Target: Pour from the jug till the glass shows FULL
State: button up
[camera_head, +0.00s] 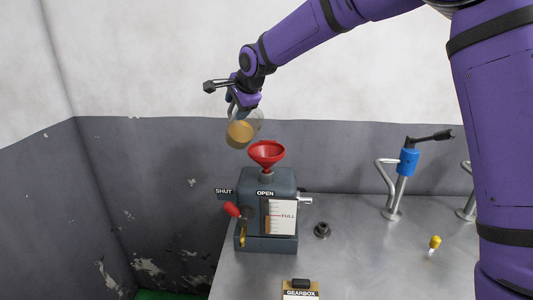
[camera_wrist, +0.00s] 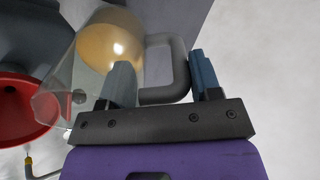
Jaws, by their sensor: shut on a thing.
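The clear jug (camera_head: 240,130) holds amber liquid and is in the air, tilted, just up and left of the red funnel (camera_head: 266,153). My gripper (camera_head: 243,97) is shut on the jug's grey handle, which shows between the fingers (camera_wrist: 163,82) in the wrist view. There the jug (camera_wrist: 108,48) leans toward the funnel (camera_wrist: 22,112); no stream is visible. The funnel stands on the grey tank (camera_head: 266,182). The glass (camera_head: 280,217) on its front has a FULL mark; a brownish column shows at its left edge, its exact level too small to read.
A red-knobbed lever (camera_head: 231,209) is on the tank's left, below the SHUT label. A dark cap (camera_head: 322,230) lies on the bench (camera_head: 370,265). A blue-collared pipe fitting (camera_head: 408,162) and a yellow-topped item (camera_head: 434,243) are to the right. A GEARBOX label (camera_head: 300,294) is in front.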

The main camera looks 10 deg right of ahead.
aim_at(231, 111)
jog(key=shift+w+a+f+g+h, duration=0.3)
jog(key=shift+w+a+f+g, duration=0.15)
jog(key=shift+w+f+g, duration=0.3)
jog(key=shift+w+a+f+g+h+b, duration=0.15)
jog(key=shift+w+a+f+g+h, duration=0.2)
jog(key=shift+w+f+g, duration=0.3)
jog(key=shift+w+a+f+g+h+b, duration=0.15)
jog(key=shift+w+a+f+g+h, duration=0.25)
jog(key=shift+f, duration=0.3)
jog(key=shift+w+a+f+g+h+b, duration=0.35)
jog(key=shift+w+f+g+h, duration=0.1)
jog(key=shift+w+f+g, duration=0.3)
jog(key=shift+w+a+f+g+h+b, duration=0.2)
jog(key=shift+w+f+g+h+b, duration=0.15)
jog(key=shift+w+f+g, duration=0.4)
jog(key=shift+s+r, duration=0.1)
jog(key=shift+r, duration=0.05)
